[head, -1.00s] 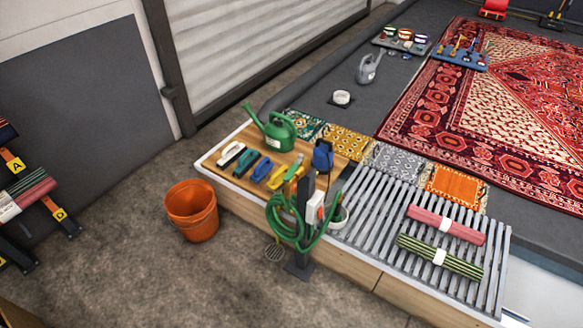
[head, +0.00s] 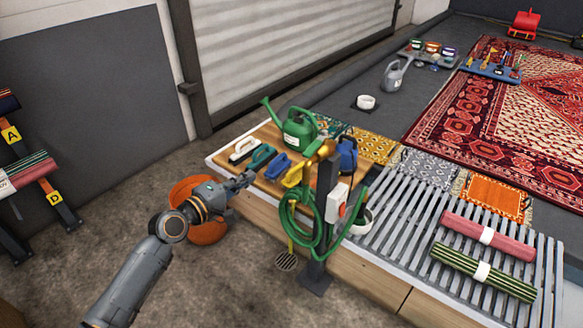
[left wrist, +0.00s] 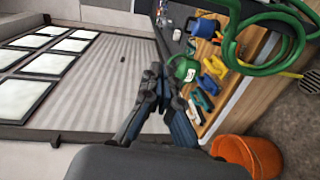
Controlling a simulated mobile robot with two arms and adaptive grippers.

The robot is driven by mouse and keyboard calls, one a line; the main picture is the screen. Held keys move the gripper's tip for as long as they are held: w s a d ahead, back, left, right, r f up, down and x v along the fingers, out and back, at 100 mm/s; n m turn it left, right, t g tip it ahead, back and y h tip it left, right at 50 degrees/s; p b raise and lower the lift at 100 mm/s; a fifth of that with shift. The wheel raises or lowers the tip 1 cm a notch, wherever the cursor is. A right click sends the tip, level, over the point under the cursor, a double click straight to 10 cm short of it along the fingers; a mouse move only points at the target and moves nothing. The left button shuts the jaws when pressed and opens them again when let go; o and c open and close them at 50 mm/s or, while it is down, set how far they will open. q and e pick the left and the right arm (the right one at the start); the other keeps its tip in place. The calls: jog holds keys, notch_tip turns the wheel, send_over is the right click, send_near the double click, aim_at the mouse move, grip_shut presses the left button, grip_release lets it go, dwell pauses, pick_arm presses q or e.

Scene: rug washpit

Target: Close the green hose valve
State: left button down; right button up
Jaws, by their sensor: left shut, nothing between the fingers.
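A green hose (head: 292,222) hangs in loops on a dark post (head: 326,190) at the front of the bench. A small brass-yellow fitting (head: 325,150) shows near the post's top and looks like the valve. How its handle is turned is too small to tell. My left gripper (head: 246,180) is shut and empty, left of the post and apart from it, by the bench's left front edge. In the left wrist view its fingers (left wrist: 157,76) are together, and the hose (left wrist: 255,50) is at upper right. My right gripper is not in view.
A green watering can (head: 298,130) and several brushes stand on the wooden bench top (head: 272,136) beyond my gripper. An orange bucket (head: 208,233) is partly behind my left arm. Rolled rugs (head: 488,236) lie on the slatted rack to the right.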

aim_at(316, 143)
pick_arm(q)
notch_tip(316, 143, up, 6)
jog(key=s+d+h+b, duration=0.1)
jog(key=d+h, duration=0.1)
jog(key=w+d, duration=0.5)
jog(key=d, duration=0.5)
jog(key=shift+w+d, duration=0.15)
jog(key=shift+d, duration=0.05)
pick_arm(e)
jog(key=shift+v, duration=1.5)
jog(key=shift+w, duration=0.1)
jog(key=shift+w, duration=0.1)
